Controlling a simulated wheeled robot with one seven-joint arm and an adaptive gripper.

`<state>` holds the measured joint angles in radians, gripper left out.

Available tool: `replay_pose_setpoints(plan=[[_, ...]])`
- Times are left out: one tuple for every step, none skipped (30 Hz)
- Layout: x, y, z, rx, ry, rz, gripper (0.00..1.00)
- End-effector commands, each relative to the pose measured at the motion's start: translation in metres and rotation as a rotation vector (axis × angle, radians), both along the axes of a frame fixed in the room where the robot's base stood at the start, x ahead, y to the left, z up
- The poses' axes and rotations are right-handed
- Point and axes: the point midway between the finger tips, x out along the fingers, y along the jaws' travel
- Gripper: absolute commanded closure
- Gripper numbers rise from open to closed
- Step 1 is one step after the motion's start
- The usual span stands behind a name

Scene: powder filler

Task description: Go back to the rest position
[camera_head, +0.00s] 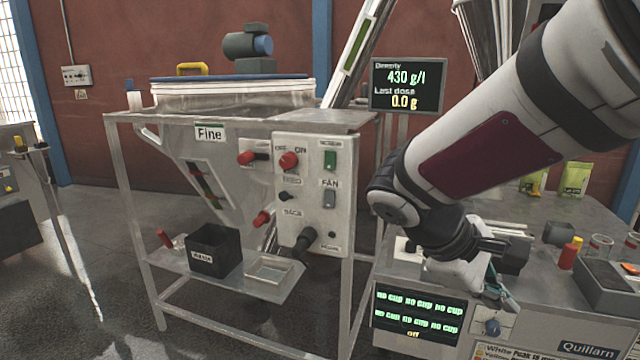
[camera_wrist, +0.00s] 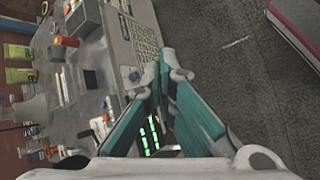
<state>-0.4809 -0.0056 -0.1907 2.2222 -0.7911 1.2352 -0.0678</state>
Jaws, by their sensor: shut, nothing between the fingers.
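My gripper (camera_head: 497,294) hangs at the end of my white arm in the right half of the head view, in front of the bench with the small displays. In the wrist view its two teal fingers (camera_wrist: 165,75) come together at the tips with nothing between them. The fingers are apart from the bench as far as I can tell. The fingers partly cover the green-lettered display (camera_wrist: 150,135) in the wrist view. In the head view this display (camera_head: 417,315) reads "NO CUP" several times and "off".
The powder filler (camera_head: 212,160) marked "Fine" stands left of my arm, with a control panel (camera_head: 316,190) and a black waste bin (camera_head: 214,250). A screen (camera_head: 407,86) reads 430 g/l and 0.0 g. Grey floor (camera_wrist: 245,60) is open.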

Motion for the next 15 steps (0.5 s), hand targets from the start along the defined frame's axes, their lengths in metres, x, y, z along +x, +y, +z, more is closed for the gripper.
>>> replay_pose_setpoints(plan=[[-0.021, -0.006, 0.004, 0.059, -0.02, -0.064, 1.0], [-0.033, -0.007, 0.005, 0.093, -0.029, -0.099, 1.0], [-0.049, -0.008, 0.006, 0.139, -0.041, -0.146, 1.0], [-0.061, -0.008, 0.006, 0.174, -0.05, -0.182, 1.0], [-0.073, -0.008, 0.007, 0.206, -0.06, -0.216, 1.0], [-0.089, -0.006, 0.007, 0.25, -0.071, -0.259, 1.0], [-0.1, -0.005, 0.008, 0.284, -0.081, -0.291, 1.0], [-0.111, -0.003, 0.007, 0.317, -0.092, -0.324, 1.0], [-0.125, 0.001, 0.007, 0.361, -0.106, -0.366, 1.0], [-0.136, 0.004, 0.007, 0.392, -0.116, -0.396, 1.0], [-0.145, 0.007, 0.007, 0.424, -0.127, -0.425, 1.0], [-0.158, 0.012, 0.006, 0.462, -0.141, -0.461, 1.0], [-0.166, 0.016, 0.006, 0.49, -0.15, -0.485, 1.0], [-0.173, 0.019, 0.005, 0.515, -0.159, -0.507, 1.0], [-0.182, 0.024, 0.004, 0.547, -0.171, -0.535, 1.0]])
